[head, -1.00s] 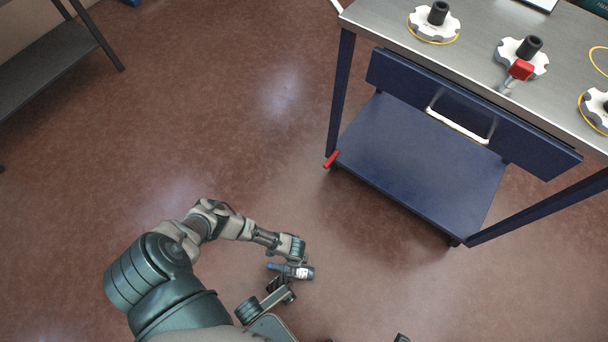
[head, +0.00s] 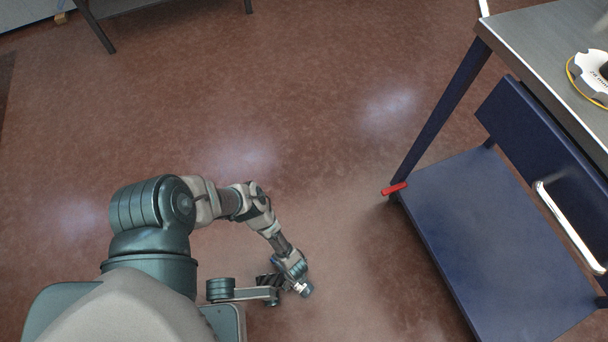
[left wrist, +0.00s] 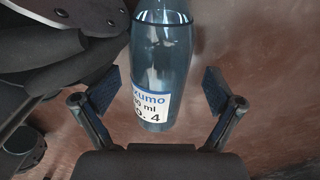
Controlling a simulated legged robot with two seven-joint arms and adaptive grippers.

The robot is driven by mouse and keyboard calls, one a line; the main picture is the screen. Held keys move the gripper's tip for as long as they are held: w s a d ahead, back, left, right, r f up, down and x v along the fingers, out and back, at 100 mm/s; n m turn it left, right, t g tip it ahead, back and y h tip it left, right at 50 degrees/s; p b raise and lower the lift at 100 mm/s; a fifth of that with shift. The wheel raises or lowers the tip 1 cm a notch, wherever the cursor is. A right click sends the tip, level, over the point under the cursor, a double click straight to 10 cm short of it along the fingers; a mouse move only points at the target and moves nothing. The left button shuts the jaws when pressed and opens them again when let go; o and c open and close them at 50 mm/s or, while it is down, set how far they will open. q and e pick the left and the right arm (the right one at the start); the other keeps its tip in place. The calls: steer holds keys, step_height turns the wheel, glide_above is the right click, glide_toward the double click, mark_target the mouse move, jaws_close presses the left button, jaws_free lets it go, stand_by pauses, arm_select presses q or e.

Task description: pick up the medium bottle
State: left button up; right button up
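A blue-grey bottle (left wrist: 155,60) with a white and blue label reading partly "zumo" and "4" lies between the two finger pads of my left gripper (left wrist: 160,90) in the left wrist view. Narrow gaps show beside the pads, but the bottle stays with the gripper as the arm turns. In the head view my left gripper (head: 295,270) hides most of the bottle; its labelled end (head: 303,289) sticks out at the lower right. The bottle is tilted. No other bottle shows, so I cannot compare sizes. My right gripper cannot be made out.
A steel-topped workbench (head: 540,45) with a blue lower shelf (head: 500,230) and drawer (head: 545,150) stands at right. A red item (head: 394,188) sits at the shelf's left corner. A dark table (head: 120,7) is at top left. The brown floor (head: 320,130) between is clear.

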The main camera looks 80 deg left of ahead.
arm_select(q)
steer(key=shift+s+a+f, duration=0.15)
steer(key=shift+s+f, duration=0.15)
steer(key=shift+f, duration=0.15)
steer(key=shift+w+a+r, duration=0.1)
steer(key=shift+r, duration=0.05)
steer(key=shift+c, duration=0.3)
steer(key=c, duration=1.5)
